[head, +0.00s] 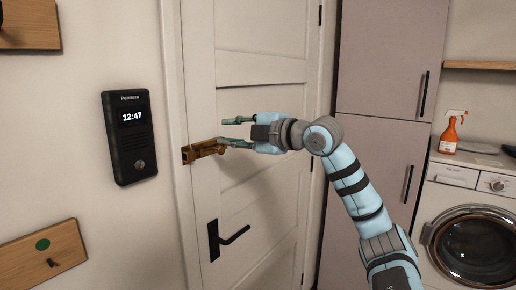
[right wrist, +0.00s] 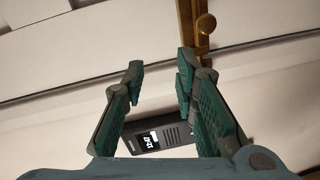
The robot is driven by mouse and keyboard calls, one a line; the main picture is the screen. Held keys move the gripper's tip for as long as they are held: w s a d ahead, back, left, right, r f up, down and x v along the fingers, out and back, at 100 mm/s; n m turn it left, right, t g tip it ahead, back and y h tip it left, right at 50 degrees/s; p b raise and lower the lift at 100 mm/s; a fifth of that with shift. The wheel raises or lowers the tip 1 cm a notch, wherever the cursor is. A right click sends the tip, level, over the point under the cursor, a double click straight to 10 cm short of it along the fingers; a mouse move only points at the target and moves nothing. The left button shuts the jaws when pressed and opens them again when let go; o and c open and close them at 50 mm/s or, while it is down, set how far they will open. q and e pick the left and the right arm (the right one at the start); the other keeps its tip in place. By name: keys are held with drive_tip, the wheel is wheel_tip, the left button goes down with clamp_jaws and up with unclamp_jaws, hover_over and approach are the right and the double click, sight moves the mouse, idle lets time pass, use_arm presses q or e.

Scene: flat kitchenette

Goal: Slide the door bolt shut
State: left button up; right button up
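The brass door bolt (head: 203,150) sits at the left edge of the white door (head: 262,70), beside the door frame. In the right wrist view the bolt's bar and round knob (right wrist: 205,23) show at the top, just past the tip of the right-hand finger. My right gripper (head: 232,131) is open, with its fingers pointing left and spread apart. Its lower finger overlaps the right end of the bolt in the head view; I cannot tell whether they touch. Nothing is between the fingers (right wrist: 160,72). How far the bolt is slid is unclear. My left gripper is out of view.
A black door handle (head: 228,238) is below the bolt. A black intercom panel (head: 129,137) is on the wall to the left, with wooden boards near it. A tall cabinet (head: 385,60) and a washing machine (head: 470,235) stand to the right.

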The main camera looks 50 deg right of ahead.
drive_tip(key=s+b, duration=0.5)
drive_tip(key=s, duration=0.3)
drive_tip(key=shift+d+r, duration=0.15)
drive_tip(key=shift+r, duration=0.05)
